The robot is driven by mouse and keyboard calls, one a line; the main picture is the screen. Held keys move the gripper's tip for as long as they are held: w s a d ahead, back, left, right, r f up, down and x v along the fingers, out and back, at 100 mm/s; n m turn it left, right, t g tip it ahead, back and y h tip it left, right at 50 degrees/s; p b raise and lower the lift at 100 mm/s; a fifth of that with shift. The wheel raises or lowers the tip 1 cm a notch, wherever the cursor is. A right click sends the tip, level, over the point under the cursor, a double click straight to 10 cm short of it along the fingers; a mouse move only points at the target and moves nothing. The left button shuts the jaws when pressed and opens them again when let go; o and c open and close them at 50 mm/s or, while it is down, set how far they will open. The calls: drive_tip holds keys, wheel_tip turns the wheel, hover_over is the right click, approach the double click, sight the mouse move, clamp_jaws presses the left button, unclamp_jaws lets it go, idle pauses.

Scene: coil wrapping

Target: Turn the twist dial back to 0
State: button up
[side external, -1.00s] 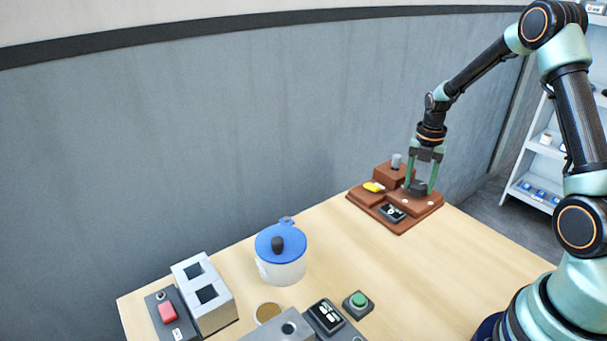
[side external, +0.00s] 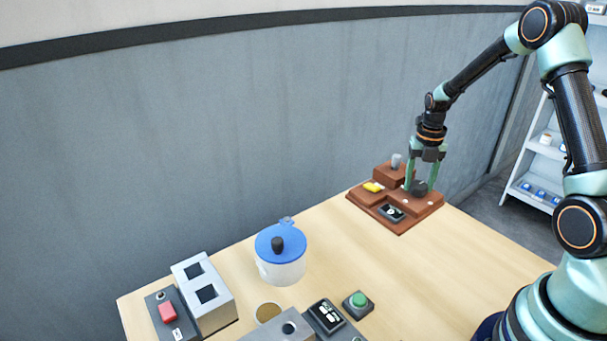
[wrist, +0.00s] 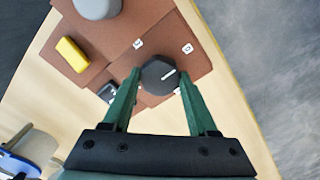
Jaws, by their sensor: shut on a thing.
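The twist dial (wrist: 158,75) is a dark hexagonal knob with a white pointer line on top. It sits on a reddish-brown panel (wrist: 198,62) and also shows in the side external view (side external: 419,187). My gripper (wrist: 160,78) points down over the panel, its two green fingers on opposite sides of the dial, shut on it. In the side external view my gripper (side external: 421,184) partly covers the dial. White marks lie on the panel near the dial. The pointer's exact reading cannot be told.
A blue-lidded pot (side external: 281,258), a green button (side external: 358,300) and a red-switch box (side external: 168,312) stand farther along the table. Open table lies between.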

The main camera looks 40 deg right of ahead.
sight(419, 185)
drive_tip(key=o, duration=1.4)
drive_tip(key=shift+r, duration=0.1)
wheel_tip(419, 185, up, 12)
